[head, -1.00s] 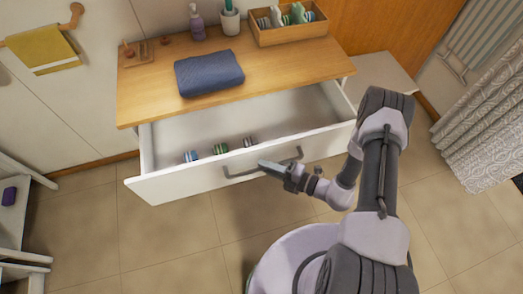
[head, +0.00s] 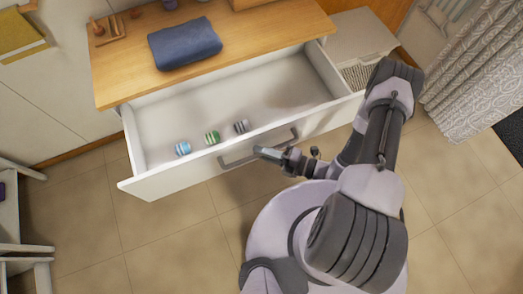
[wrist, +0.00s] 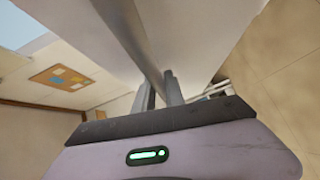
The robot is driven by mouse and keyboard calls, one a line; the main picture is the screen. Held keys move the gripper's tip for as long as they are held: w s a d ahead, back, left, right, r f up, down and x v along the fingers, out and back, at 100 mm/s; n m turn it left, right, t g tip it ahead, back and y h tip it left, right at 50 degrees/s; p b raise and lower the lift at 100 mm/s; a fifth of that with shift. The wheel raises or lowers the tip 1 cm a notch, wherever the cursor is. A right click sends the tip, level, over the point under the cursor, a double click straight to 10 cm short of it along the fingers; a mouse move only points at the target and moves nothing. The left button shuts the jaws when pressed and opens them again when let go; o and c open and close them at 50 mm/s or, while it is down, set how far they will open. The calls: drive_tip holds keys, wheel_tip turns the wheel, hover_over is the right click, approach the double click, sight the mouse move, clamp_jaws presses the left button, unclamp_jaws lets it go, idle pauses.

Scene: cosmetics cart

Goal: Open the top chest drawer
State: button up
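The top chest drawer (head: 165,184) is white and stands pulled well out from under the wooden chest top (head: 255,40). Its grey bar handle (head: 237,161) runs along the front panel. My gripper (head: 262,152) is at the handle, near its middle. In the wrist view the grey handle bar (wrist: 130,35) runs down to my gripper's fingers (wrist: 159,88), which stand on either side of it with little gap. The fingers look closed around the bar. Several small striped rolls, such as a green one (head: 212,137), lie inside the drawer near its front.
A folded blue towel (head: 185,44) lies on the chest top, beside a small wooden stand (head: 107,29). A woven basket (head: 362,74) is right of the drawer. A patterned curtain (head: 475,70) hangs at the right. Tiled floor (head: 160,235) is clear in front.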

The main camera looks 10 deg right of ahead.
drive_tip(key=o, duration=0.4)
drive_tip(key=shift+d, duration=0.1)
drive_tip(key=p+v, duration=0.2)
drive_tip(key=v, duration=1.5)
drive_tip(key=shift+s, duration=0.2)
